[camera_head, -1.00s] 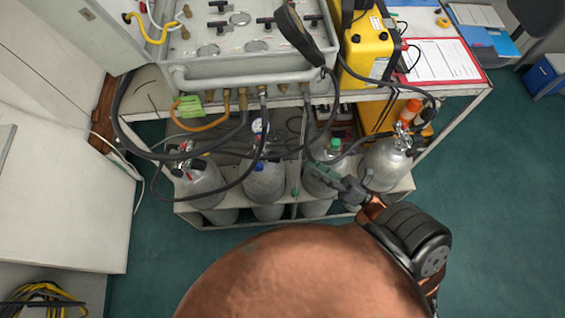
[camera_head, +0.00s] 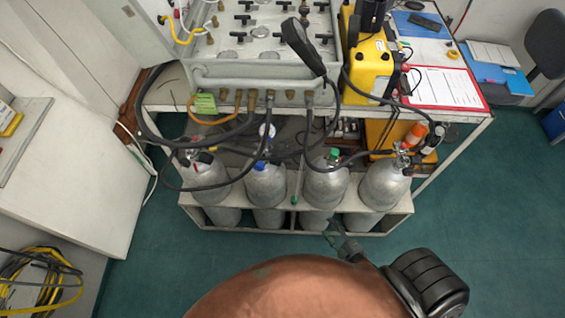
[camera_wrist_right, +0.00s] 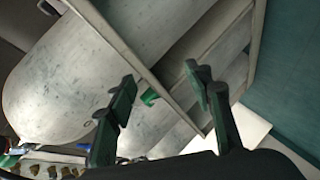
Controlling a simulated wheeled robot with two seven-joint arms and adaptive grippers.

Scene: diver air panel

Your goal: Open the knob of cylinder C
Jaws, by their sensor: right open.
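Several grey cylinders stand in a row in a rack, and I can read no letter on them. The third from the left (camera_head: 325,188) has a green knob (camera_head: 334,153) on top; the second (camera_head: 265,186) has a blue knob (camera_head: 260,166). My right gripper (camera_head: 329,234) is at the rack's lower front edge, below the green-knobbed cylinder and apart from its knob. In the right wrist view its two green-black fingers (camera_wrist_right: 160,78) are spread and empty, with large grey cylinder surfaces close by. A small green piece (camera_wrist_right: 148,97) shows behind them. My left gripper is out of view.
The rack (camera_head: 365,221) sits under a bench carrying a grey valve panel (camera_head: 245,45) and a yellow case (camera_head: 370,70). Black hoses (camera_head: 210,187) loop over the cylinder tops. Green floor (camera_head: 460,220) is clear at the right.

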